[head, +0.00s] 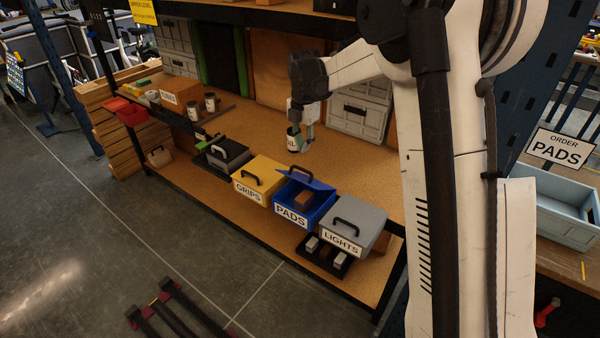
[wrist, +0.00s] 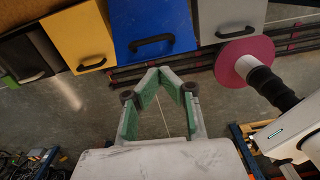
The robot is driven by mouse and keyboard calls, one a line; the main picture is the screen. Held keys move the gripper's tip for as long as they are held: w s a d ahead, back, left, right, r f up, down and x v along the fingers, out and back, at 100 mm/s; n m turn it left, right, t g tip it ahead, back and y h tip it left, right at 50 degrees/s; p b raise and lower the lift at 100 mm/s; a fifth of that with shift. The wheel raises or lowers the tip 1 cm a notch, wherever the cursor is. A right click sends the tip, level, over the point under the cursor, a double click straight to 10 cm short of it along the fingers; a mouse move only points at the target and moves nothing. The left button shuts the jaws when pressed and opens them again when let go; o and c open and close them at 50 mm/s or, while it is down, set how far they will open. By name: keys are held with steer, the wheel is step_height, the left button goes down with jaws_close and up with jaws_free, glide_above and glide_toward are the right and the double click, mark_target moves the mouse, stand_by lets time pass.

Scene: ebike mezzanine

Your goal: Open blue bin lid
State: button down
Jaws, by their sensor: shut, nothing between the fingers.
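The blue bin (head: 291,215) labelled PADS stands on the shelf between the yellow GRIPS bin and the grey LIGHTS bin. Its blue lid (head: 309,181) is tilted up, with a gap at the front where a brown block (head: 303,198) shows inside. The lid's black handle shows in the wrist view, on the blue lid (wrist: 178,18). My gripper (head: 298,150) is above and behind the lid in the head view, apart from it. In the wrist view my gripper (wrist: 158,75) has its green-padded fingertips together, with nothing held.
The yellow bin (head: 253,191) and grey bin (head: 352,236) flank the blue one closely, both lidded. A magenta disc (wrist: 229,70) shows in the wrist view. An upper shelf (head: 250,17) runs overhead.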

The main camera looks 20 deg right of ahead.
mark_target(302, 180)
steer(key=shift+n, duration=0.3)
step_height(302, 180, down, 10)
steer(key=shift+f, duration=0.25)
steer(key=shift+r, duration=0.1)
stand_by(0.3)
